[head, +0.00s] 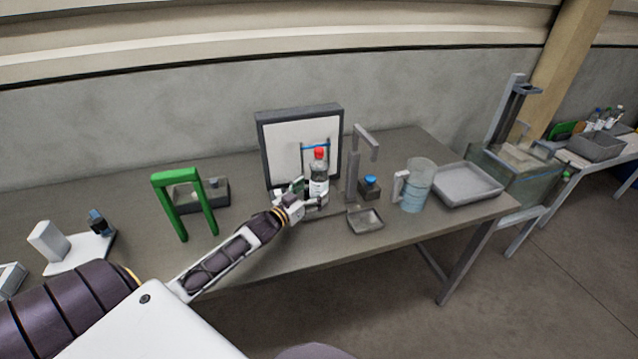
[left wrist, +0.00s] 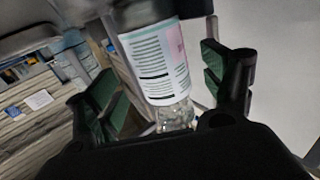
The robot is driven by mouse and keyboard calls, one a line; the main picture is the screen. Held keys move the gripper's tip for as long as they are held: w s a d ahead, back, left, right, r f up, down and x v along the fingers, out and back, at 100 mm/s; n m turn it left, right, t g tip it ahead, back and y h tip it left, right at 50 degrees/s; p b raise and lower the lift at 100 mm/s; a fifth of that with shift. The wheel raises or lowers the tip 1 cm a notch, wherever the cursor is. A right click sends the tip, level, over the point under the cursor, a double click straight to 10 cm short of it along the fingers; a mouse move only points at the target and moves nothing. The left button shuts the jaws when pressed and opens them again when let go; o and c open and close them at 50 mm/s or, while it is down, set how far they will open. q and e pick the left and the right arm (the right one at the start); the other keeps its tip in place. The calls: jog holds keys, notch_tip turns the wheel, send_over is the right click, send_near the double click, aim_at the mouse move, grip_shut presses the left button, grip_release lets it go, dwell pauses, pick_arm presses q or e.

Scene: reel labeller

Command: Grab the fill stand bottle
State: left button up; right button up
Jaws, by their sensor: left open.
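A clear bottle with a red cap and white label (head: 318,172) stands upright in front of the white backboard, by a stand with a blue crossbar (head: 313,147). My left gripper (head: 306,196) is open at the lower part of this bottle. In the left wrist view, the labelled bottle (left wrist: 158,68) shows between the two spread green-padded fingers (left wrist: 165,95). I cannot tell whether either finger touches it. A smaller dark bottle with a blue cap (head: 370,188) stands to the right, beside a grey arched post (head: 353,170). My right gripper is not in view.
A dark-framed white backboard (head: 283,140) stands close behind the red-capped bottle. A small grey tray (head: 366,221), a jug of bluish liquid (head: 416,188) and a larger tray (head: 467,183) are to the right. A green arch (head: 160,205) is left of my gripper.

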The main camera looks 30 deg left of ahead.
aim_at(319, 185)
pick_arm(q)
jog(key=shift+w, duration=1.15)
jog(key=shift+w+d, duration=0.15)
jog(key=shift+w, duration=0.65)
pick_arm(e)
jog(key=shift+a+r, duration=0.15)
